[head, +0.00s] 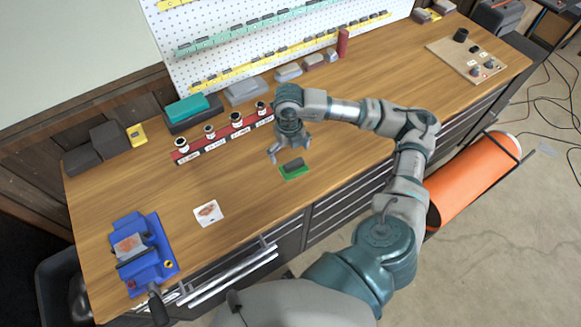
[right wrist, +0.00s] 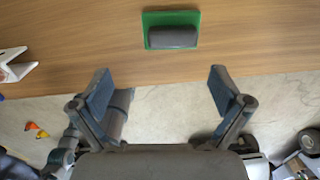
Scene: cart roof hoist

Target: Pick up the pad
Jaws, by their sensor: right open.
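The pad looks like a dark grey rounded block (head: 293,164) lying on a small green base (head: 296,175) near the front middle of the wooden bench. In the right wrist view the grey block (right wrist: 172,38) lies across the lower part of the green base (right wrist: 172,17), ahead of the fingers and a little right of centre. My right gripper (head: 290,152) is open and empty, just behind and above the pad, apart from it. Its two fingers also show spread wide in the right wrist view (right wrist: 159,88). My left gripper is not in view.
A red rack with several small jars (head: 209,144) stands behind my right gripper. A blue vise-like fixture (head: 145,255) and a white card with a reddish print (head: 208,213) are at left. A board with knobs (head: 465,58) lies far right. The bench (head: 370,135) is clear right of the pad.

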